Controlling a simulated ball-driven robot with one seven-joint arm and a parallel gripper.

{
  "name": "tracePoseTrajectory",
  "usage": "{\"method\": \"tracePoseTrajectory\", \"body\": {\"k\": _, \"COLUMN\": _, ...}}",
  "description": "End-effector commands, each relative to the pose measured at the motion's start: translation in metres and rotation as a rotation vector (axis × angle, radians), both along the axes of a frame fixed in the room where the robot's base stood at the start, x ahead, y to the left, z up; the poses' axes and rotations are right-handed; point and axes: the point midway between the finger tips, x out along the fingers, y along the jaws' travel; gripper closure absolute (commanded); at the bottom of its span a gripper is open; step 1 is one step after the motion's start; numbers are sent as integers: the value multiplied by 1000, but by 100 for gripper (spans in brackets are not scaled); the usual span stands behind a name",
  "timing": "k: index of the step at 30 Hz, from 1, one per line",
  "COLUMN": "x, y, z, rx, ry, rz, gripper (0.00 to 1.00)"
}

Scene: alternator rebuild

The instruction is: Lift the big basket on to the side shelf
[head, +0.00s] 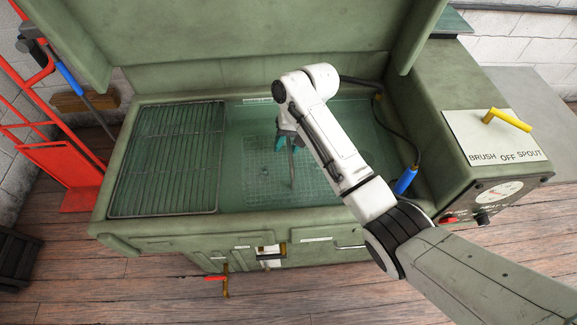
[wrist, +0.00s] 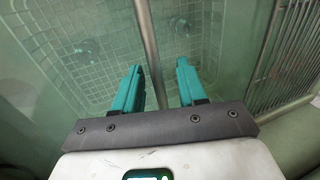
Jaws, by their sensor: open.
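The big basket (head: 258,182) is a wire mesh basket low in the green liquid of the washer tank; its grid also shows in the wrist view (wrist: 75,75). A grey metal rod (head: 292,170) rises from the basket area. My gripper (head: 284,141) is over the tank with its teal fingers open. In the wrist view the rod passes between the two fingers (wrist: 158,72), apart from both; its depth is unclear. A wire rack shelf (head: 165,160) lies at the tank's left side. Part of the basket is hidden by my arm.
The raised lid (head: 230,40) stands behind the tank. A control box with a yellow lever (head: 507,120) is at the right, beside a blue-handled hose brush (head: 405,181). A red hand truck (head: 60,165) stands at the left. The rack looks empty.

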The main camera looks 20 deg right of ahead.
Motion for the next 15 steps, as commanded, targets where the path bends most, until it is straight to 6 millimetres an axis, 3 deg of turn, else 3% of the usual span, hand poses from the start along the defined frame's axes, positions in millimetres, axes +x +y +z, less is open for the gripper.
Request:
{"method": "tracePoseTrajectory", "body": {"k": 3, "x": 1, "y": 3, "z": -10, "rx": -1, "ry": 0, "rz": 0, "gripper": 59}}
{"method": "tracePoseTrajectory", "body": {"k": 11, "x": 1, "y": 3, "z": -12, "rx": 0, "ry": -1, "rz": 0, "gripper": 59}}
{"method": "tracePoseTrajectory", "body": {"k": 15, "x": 1, "y": 3, "z": -12, "rx": 0, "ry": -1, "rz": 0, "gripper": 72}}
